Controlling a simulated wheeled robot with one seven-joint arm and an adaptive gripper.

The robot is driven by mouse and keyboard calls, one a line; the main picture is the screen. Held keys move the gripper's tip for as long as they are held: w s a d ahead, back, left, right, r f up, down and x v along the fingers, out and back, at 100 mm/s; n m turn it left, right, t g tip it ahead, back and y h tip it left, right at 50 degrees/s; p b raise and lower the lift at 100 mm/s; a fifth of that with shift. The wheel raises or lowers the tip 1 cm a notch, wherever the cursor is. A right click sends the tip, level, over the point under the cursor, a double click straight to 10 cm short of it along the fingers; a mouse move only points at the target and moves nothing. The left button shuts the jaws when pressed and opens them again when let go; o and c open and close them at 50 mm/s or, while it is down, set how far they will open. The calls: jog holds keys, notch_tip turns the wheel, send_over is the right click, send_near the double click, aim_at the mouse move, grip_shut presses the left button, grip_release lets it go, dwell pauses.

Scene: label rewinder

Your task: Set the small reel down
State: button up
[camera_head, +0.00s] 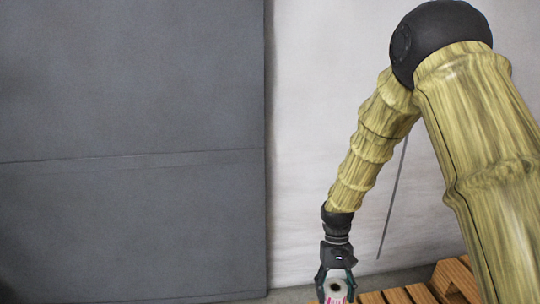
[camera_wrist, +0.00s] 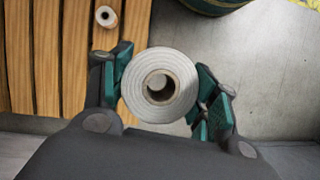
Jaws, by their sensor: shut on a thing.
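The small reel (camera_wrist: 180,72) is a white roll with a brown core, seen end-on in the wrist view. In the head view the reel (camera_head: 336,292) shows at the bottom edge, partly cut off, with red marks on its side. My gripper (camera_wrist: 163,88) is shut on it, with teal finger pads on its left and right sides. In the head view my gripper (camera_head: 337,280) points downward. I cannot tell the reel's height above what lies below.
A wooden slatted pallet (camera_wrist: 60,75) lies at the left in the wrist view, and at the lower right in the head view (camera_head: 455,280). Another small white roll (camera_wrist: 105,16) is on its slats. Grey floor (camera_wrist: 270,75) is clear at right. A dark round object (camera_wrist: 213,4) shows at the top.

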aim_at(337, 295)
notch_tip(337, 295, up, 16)
jog(key=s+p, duration=0.2)
jog(key=p, duration=2.2)
jog(key=shift+s, duration=0.15)
